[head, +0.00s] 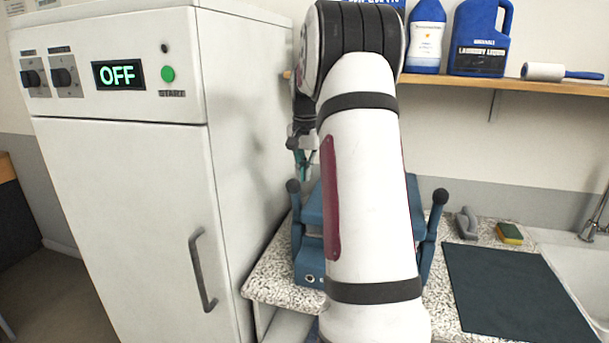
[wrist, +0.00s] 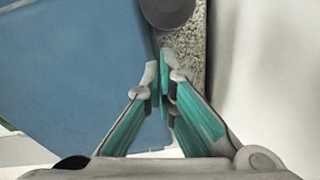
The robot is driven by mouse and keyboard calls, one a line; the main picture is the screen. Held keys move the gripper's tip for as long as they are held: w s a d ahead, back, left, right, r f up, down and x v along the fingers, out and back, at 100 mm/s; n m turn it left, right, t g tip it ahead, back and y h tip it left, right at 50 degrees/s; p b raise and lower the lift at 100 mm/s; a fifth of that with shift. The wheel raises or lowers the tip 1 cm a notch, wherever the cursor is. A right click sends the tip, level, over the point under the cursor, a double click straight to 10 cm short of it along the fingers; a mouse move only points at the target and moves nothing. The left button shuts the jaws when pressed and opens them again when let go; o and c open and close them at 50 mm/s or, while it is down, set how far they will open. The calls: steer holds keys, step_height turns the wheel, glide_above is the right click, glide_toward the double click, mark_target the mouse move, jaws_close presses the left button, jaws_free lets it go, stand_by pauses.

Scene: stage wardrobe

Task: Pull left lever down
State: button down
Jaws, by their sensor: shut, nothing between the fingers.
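A blue machine (head: 309,272) stands on the speckled counter, its middle hidden behind my arm. Its left lever (head: 296,215) is upright, with a dark round knob on top. A matching right lever (head: 432,235) stands upright on the other side. My gripper (head: 304,172) is above and behind the left lever's knob in the head view, partly hidden by my arm. In the wrist view my gripper (wrist: 164,70) is shut and empty, its teal fingers pointing at a dark round knob (wrist: 167,10) at the top edge. The fingertips look apart from the knob.
A white cabinet (head: 130,200) with an "OFF" display stands close on the left. A wall shelf (head: 510,85) with blue bottles and a lint roller is behind. A dark mat (head: 518,290), a sponge (head: 509,233) and a sink are on the right.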

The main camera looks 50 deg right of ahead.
steer(key=shift+s+a+f, duration=0.1)
steer(key=shift+a+f, duration=0.25)
steer(key=shift+a, duration=0.3)
steer(key=shift+a, duration=0.1)
